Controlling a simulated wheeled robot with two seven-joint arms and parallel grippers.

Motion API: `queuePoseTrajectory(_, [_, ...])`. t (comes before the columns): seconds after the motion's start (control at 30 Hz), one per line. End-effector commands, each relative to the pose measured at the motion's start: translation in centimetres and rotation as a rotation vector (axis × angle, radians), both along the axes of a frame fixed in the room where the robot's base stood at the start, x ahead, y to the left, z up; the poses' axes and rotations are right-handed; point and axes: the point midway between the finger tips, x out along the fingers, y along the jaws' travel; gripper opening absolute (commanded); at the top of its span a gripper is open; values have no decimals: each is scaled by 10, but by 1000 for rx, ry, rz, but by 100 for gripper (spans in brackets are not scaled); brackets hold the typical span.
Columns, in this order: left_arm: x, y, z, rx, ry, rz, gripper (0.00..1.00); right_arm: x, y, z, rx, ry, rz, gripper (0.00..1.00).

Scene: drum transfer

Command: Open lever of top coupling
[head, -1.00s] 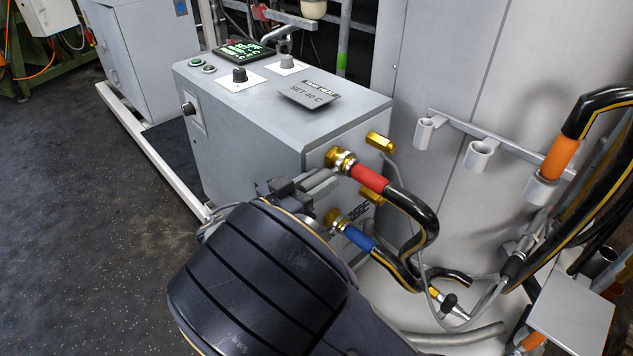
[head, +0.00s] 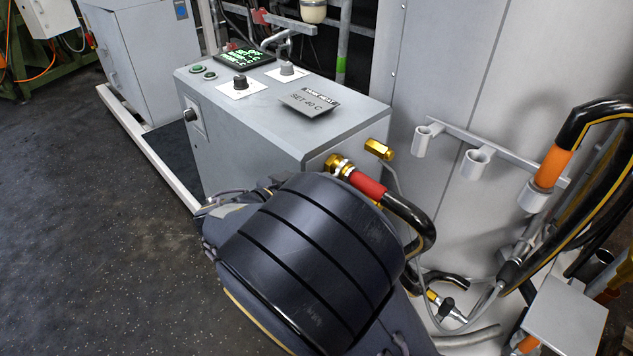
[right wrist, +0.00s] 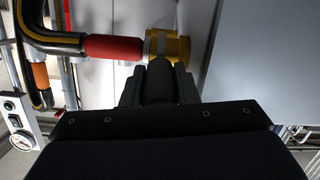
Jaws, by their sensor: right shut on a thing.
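The top coupling (head: 338,164) is a gold and silver fitting on the side of the grey heater box, with a red-sleeved hose (head: 367,184) on it. The coupling also shows in the right wrist view (right wrist: 168,47), beside the red sleeve. A dark lever (right wrist: 160,68) extends from the coupling toward my right gripper. My right gripper (right wrist: 159,84) is shut on this lever, one finger on each side. In the head view my dark wrist hides the gripper, the lever and the lower coupling. My left gripper is not in view.
The grey heater box (head: 250,150) stands just beyond my wrist. A gold fitting (head: 378,149) projects right of the top coupling. A rail with several cup holders (head: 475,163) crosses the tank. A thick hose with an orange sleeve (head: 552,167) hangs at right. The left floor is clear.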

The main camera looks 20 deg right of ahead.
Motion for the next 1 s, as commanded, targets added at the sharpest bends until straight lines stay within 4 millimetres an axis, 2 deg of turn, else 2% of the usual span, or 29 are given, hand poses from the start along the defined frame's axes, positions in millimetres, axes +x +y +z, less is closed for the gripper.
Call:
queuePoseTrajectory(0.03, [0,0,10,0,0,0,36,0,-1,9,46,12,0,0])
queuePoseTrajectory(0.4, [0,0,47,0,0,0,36,4,-11,36,375,125,0,0])
queuePoseTrajectory(1.0, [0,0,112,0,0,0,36,15,-43,65,889,305,-2,0])
